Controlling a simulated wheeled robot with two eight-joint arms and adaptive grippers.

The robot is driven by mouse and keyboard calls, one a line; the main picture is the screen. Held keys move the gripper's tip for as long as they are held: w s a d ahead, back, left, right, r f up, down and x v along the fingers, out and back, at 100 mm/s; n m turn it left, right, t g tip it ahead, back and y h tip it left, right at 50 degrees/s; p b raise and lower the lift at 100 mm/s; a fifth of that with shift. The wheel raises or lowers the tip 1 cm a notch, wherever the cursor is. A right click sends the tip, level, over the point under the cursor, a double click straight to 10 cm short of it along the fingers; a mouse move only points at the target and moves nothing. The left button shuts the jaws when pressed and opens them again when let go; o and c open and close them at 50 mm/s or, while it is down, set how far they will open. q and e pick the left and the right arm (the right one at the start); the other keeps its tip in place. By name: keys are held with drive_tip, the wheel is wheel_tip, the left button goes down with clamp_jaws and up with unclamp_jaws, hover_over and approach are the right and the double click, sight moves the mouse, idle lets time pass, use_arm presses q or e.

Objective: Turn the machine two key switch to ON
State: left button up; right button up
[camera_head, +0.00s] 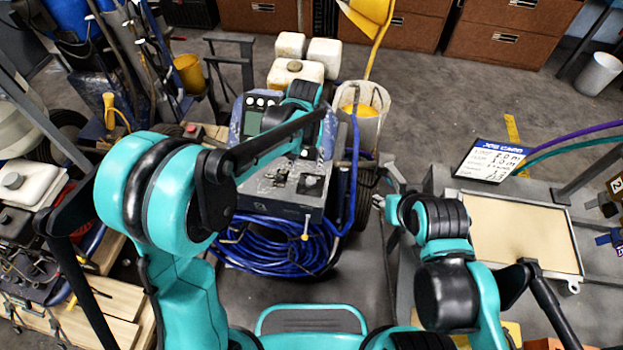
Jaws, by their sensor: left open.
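A line striper (285,205) with a grey-blue control housing stands in the middle of the view. Its panel has round gauges and a small screen (251,124); a lower box carries a dark square fitting (311,184). I cannot pick out a key switch for certain. A dark tag marked 2 (616,184) shows at the right edge, with small yellow and blue parts by it. My left arm reaches over the striper; its open gripper (308,145) is over the panel, partly hidden by my wrist. My right gripper (383,202) is small beside the striper, its jaws unclear.
A blue hose coil (275,248) hangs on the striper's front. A grey bench with a beige tray (515,234) and a white sign (491,160) stands right. Shelving with tools and a white jug (28,186) is left. Brown cabinets (510,32) line the back; floor before them is mostly clear.

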sight(311, 181)
use_arm(q)
drive_tip(key=d+f, duration=0.1)
drive_tip(key=w+f, duration=0.1)
drive_tip(key=shift+d+f, duration=0.35)
drive_tip(key=shift+d, duration=0.05)
drive_tip(key=shift+g, duration=0.3)
wheel_tip(311, 181, down, 8)
drive_tip(key=b, duration=0.3)
drive_tip(key=shift+r, duration=0.1)
drive_tip(key=shift+c, duration=0.3)
clamp_jaws()
